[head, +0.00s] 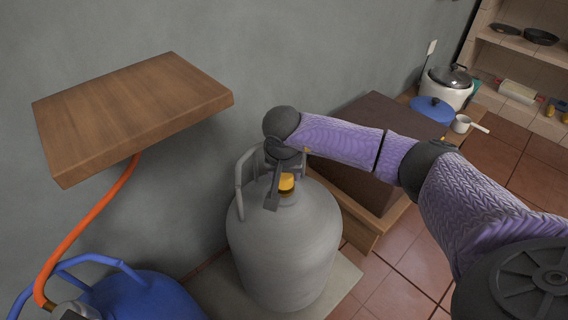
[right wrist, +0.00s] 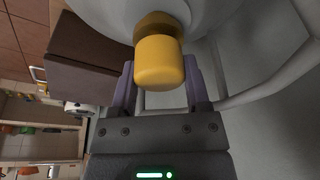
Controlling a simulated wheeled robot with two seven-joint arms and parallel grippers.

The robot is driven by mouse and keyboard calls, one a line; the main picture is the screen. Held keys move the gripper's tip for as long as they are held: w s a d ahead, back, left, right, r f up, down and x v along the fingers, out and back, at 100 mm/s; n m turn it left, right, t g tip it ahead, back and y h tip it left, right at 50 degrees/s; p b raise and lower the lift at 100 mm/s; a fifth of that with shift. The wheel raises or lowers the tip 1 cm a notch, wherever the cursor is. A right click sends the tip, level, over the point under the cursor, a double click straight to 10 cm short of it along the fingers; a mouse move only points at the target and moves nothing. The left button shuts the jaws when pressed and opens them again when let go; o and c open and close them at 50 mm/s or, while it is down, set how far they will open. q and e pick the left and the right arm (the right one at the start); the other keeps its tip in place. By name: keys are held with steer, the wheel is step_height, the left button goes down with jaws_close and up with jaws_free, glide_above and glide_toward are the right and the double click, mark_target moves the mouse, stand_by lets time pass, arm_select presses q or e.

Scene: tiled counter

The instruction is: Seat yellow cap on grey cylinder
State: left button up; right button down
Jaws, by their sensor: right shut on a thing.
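The grey cylinder (head: 285,250) stands upright on a pale slab by the wall, with a handle frame around its top. The yellow cap (head: 287,181) is at the top of its neck, above a brass-coloured collar. My right gripper (head: 279,186) reaches in from the right and is shut on the cap. In the right wrist view the cap (right wrist: 160,62) sits between the two fingers, in line with the brass neck (right wrist: 158,25) and apparently touching it. Whether it is fully down I cannot tell. My left gripper is not in view.
A wooden wall shelf (head: 130,105) juts out at upper left. A blue cylinder (head: 140,295) with an orange hose (head: 85,225) stands at lower left. A brown box (head: 365,150) stands on a wooden bench behind my right arm.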

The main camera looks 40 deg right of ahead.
mark_target(284, 183)
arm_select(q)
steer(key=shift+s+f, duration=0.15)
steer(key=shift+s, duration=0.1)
arm_select(e)
steer(key=shift+f, duration=0.4)
steer(key=shift+c, duration=2)
jaws_free()
steer(key=o, duration=0.4)
steer(key=p+v, duration=0.5)
steer(key=v, duration=0.4)
steer(key=shift+d+r+p, duration=0.1)
steer(key=shift+r+p, duration=0.05)
steer(key=shift+p, duration=0.15)
steer(key=shift+s+r, duration=0.1)
steer(key=shift+r, duration=0.3)
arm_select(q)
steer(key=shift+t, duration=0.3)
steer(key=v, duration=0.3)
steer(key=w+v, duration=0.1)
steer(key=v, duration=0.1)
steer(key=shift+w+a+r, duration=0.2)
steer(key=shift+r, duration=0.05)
arm_select(e)
steer(key=shift+f, duration=0.1)
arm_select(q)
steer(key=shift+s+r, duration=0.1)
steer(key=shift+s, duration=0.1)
arm_select(e)
steer(key=shift+a, duration=0.3)
